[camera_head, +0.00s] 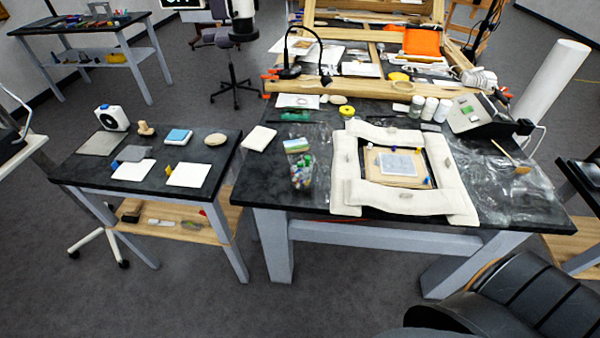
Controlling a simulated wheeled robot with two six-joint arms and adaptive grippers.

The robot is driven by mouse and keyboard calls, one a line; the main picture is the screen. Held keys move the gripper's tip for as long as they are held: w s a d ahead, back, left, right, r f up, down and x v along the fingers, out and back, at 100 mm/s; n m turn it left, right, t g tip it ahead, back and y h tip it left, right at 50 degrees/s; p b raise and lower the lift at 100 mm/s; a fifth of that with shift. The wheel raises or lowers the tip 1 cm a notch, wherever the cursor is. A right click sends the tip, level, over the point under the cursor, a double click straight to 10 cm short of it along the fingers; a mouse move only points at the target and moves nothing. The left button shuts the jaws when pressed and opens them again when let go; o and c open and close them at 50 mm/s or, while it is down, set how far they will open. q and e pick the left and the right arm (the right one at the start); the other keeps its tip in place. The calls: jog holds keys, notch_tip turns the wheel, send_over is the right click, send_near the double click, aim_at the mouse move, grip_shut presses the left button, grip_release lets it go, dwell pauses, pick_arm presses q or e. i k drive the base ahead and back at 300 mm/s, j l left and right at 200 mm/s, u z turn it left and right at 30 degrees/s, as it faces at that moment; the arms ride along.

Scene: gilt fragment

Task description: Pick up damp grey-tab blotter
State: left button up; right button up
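On the small dark side table (75,172) at left lie two white blotter-like sheets. The left white sheet (133,171) has a small grey piece (134,153) at its far edge; I cannot tell if that is a tab or a separate piece. The right white sheet (188,175) has a small yellow bit at its left corner. A larger flat grey sheet (101,143) lies farther back. No grey tab or dampness can be made out for certain at this size.
The side table also holds a white device (112,118), a blue-topped block (178,136) and a pale oval stone (215,139). The large dark table (270,220) carries a padded white frame (452,190), jars and a lamp.

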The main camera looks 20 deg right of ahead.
aim_at(396, 164)
jog(key=z, duration=1.55)
jog(key=l, duration=0.1)
